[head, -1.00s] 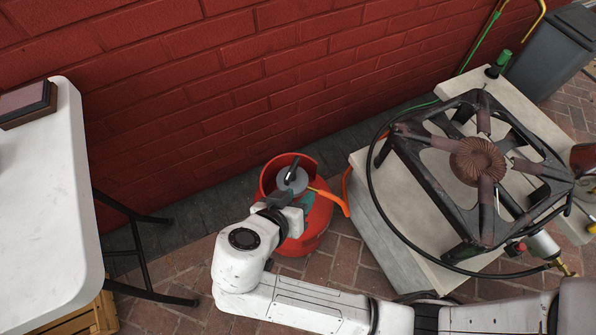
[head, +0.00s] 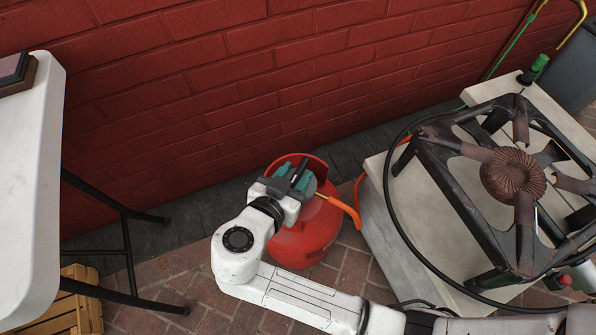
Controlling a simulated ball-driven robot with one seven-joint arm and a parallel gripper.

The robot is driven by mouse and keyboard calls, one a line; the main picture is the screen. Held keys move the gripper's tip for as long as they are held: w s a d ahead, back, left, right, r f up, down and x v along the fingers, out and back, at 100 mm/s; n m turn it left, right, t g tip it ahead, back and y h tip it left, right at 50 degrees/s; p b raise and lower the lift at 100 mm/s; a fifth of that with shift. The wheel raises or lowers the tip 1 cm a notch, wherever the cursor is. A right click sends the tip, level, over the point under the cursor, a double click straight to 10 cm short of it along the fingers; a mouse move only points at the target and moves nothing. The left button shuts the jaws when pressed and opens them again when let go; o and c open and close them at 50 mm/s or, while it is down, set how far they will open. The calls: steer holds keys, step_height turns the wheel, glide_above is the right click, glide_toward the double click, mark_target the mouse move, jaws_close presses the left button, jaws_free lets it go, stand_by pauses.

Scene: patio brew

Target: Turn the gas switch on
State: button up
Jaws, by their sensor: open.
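The red gas bottle (head: 308,238) stands on the brick floor by the wall. A grey regulator (head: 321,186) is on its top inside the collar, with an orange hose (head: 345,210) leaving to the right. My gripper (head: 294,176) is over the bottle's top, its teal-padded fingers apart. A thin dark piece, which looks like the gas switch's lever, shows between or just behind the fingers. The gripper hides much of the regulator, so I cannot tell whether it touches the switch or how the switch is set.
A black burner stand (head: 440,185) sits on a pale stone block (head: 385,225) to the right, with a black hose looping around it. A white table (head: 30,190) with black legs is at the left, above a wooden crate (head: 75,300). The red brick wall (head: 200,90) is behind.

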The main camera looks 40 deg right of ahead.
steer(key=shift+x, duration=1)
jaws_close()
